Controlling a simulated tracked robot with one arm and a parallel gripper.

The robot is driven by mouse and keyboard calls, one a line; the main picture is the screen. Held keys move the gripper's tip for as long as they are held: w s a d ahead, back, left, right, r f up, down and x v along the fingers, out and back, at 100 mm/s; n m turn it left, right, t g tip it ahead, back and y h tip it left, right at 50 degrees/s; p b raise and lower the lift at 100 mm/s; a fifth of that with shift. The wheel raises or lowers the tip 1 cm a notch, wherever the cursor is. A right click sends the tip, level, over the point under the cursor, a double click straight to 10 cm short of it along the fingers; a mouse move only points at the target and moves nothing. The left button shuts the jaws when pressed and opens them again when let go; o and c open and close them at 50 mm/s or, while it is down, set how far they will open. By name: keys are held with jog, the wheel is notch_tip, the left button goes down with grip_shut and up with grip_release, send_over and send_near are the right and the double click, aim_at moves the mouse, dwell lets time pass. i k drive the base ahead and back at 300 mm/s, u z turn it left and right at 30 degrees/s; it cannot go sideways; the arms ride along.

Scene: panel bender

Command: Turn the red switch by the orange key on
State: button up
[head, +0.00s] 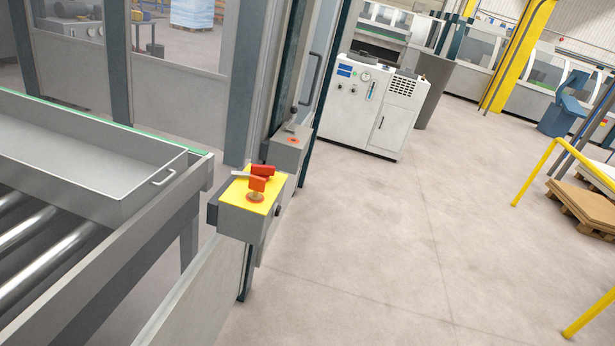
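A grey control box with a yellow top (233,194) stands on a post near the middle of the head view, beside the roller conveyor's end. A red switch handle (263,170) is at the far edge of the yellow top. An orange key (257,184) stands upright in front of it, above a round orange base. The key partly overlaps the switch, and I cannot tell the switch's setting. My gripper is not in view.
A roller conveyor (35,222) with a grey tray (85,160) fills the left. Behind the box is a grey unit with a lever (289,150). A white cabinet (370,108) stands farther back. Yellow rails (534,172) and pallets (580,205) are at right. The middle floor is clear.

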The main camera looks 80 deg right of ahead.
aim_at(264, 171)
jog(key=z, duration=1.6)
jog(key=i, duration=1.1)
jog(key=z, duration=1.2)
jog(key=k, duration=1.1)
jog(key=u, duration=0.5)
